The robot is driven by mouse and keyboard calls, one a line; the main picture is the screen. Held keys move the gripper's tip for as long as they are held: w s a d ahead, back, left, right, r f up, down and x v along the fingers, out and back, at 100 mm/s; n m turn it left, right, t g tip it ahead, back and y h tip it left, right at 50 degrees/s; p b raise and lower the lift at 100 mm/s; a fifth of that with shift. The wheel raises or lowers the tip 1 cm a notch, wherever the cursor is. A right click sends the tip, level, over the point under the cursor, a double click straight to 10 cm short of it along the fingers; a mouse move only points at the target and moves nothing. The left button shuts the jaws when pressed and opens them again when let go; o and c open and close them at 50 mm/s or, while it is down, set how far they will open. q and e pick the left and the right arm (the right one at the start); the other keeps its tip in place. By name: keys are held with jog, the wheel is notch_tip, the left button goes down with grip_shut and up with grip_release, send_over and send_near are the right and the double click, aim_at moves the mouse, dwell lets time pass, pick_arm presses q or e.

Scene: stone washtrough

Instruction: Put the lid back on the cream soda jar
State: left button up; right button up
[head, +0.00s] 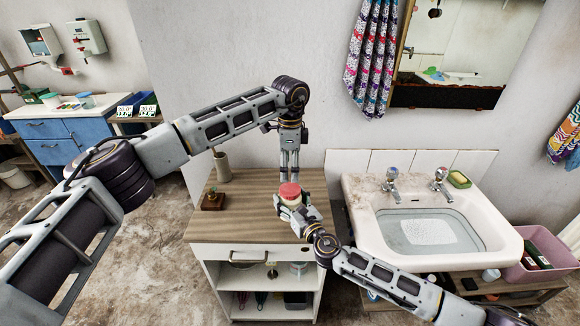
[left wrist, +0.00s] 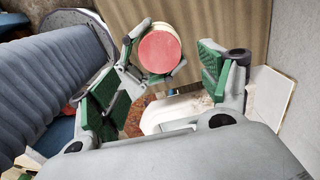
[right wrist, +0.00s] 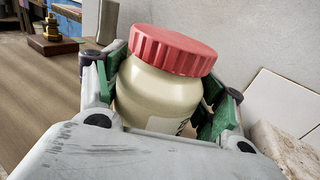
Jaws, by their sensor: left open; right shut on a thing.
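The cream soda jar (right wrist: 158,92) is a rounded cream jar with a label partly visible at its lower edge. The red ribbed lid (right wrist: 175,50) sits over its mouth; I cannot tell whether it is fully seated. In the head view the lid (head: 289,190) shows above the wooden cabinet top. My right gripper (head: 291,207) is shut around the jar's body, which leans a little in the right wrist view. My left gripper (head: 289,176) is open and empty, pointing down just above the lid. The jar's base is hidden.
The wooden cabinet top (head: 240,222) carries a grey vase (head: 222,166) and a small wooden block with a brass piece (head: 213,200) at its left. The stone washbasin (head: 362,232) stands to the right with a soap dish (head: 459,180). The wall is close behind.

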aim_at(290, 189)
pick_arm(q)
jog(key=shift+f, duration=0.1)
dwell(0.5)
jog(key=shift+f, duration=3.9)
jog(key=c, duration=1.1)
jog(key=shift+o, duration=0.2)
